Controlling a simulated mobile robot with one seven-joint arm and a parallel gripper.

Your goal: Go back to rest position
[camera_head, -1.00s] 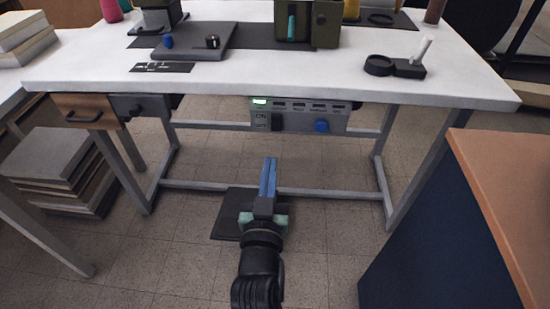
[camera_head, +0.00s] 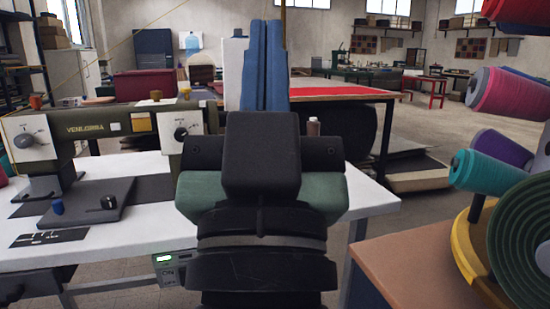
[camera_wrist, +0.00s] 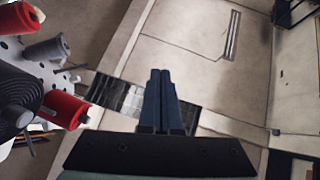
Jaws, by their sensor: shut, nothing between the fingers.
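My gripper (camera_head: 264,62) is raised high and close in front of the head camera, with its blue fingers pointing up. The fingers are together with nothing between them. In the wrist view, the gripper (camera_wrist: 160,80) shows the same two blue fingers side by side, apart from any object. My arm hides part of the sewing table behind it.
A white sewing table (camera_head: 140,235) with a green sewing machine (camera_head: 90,128) stands at the left. At the right, a rack holds several thread spools (camera_head: 512,94) near a brown-topped cabinet (camera_head: 410,265). A red-topped table (camera_head: 340,92) stands behind.

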